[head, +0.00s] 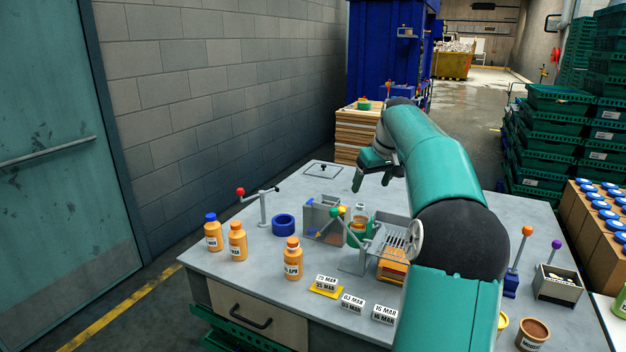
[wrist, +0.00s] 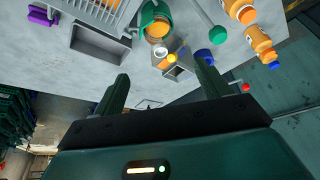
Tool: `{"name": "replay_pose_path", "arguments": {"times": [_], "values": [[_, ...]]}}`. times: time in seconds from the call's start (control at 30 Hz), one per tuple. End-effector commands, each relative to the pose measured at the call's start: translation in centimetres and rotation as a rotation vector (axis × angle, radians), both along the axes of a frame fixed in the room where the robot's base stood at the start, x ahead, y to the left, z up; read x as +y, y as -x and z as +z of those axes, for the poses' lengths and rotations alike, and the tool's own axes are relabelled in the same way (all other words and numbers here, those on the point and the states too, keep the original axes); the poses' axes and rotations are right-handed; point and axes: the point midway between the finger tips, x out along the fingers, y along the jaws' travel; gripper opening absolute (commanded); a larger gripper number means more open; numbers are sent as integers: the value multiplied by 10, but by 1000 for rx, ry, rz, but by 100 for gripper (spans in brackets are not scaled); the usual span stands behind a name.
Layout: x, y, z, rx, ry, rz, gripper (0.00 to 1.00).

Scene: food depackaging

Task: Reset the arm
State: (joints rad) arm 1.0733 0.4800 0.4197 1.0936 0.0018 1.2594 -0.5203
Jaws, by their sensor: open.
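My gripper (head: 372,179) is raised above the far part of the grey table (head: 225,262), with my green arm reaching over the table's right half. In the wrist view my gripper (wrist: 160,90) shows two dark green fingers spread wide with nothing between them. The fingers point toward the table, and the gripper is apart from everything on it. Beyond the fingertips the wrist view shows a green holder (wrist: 150,12) with an orange container in it, and a grey open bin (wrist: 100,45).
Orange bottles (head: 237,240) stand at the table's left and front. A blue ring (head: 284,225), a red-knobbed lever (head: 262,207), a wire rack (head: 398,240) and date cards (head: 352,303) share the table. Green crates (head: 545,140) are stacked at right. The table's far left corner is fairly clear.

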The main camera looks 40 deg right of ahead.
Motion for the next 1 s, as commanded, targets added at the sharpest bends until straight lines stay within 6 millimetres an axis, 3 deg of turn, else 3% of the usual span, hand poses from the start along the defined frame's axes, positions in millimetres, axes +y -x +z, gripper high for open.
{"name": "replay_pose_path", "arguments": {"times": [0.23, 0.37, 0.5, 0.67, 0.8, 1.0], "values": [[4, -1, 1, 1, 1, 3, 76], [36, -10, 7, 13, 17, 25, 76], [110, -18, 16, 35, 51, 63, 76], [199, -7, 20, 49, 91, 95, 76], [266, 17, 19, 43, 116, 116, 76], [345, 69, 6, 13, 128, 140, 76]]}}
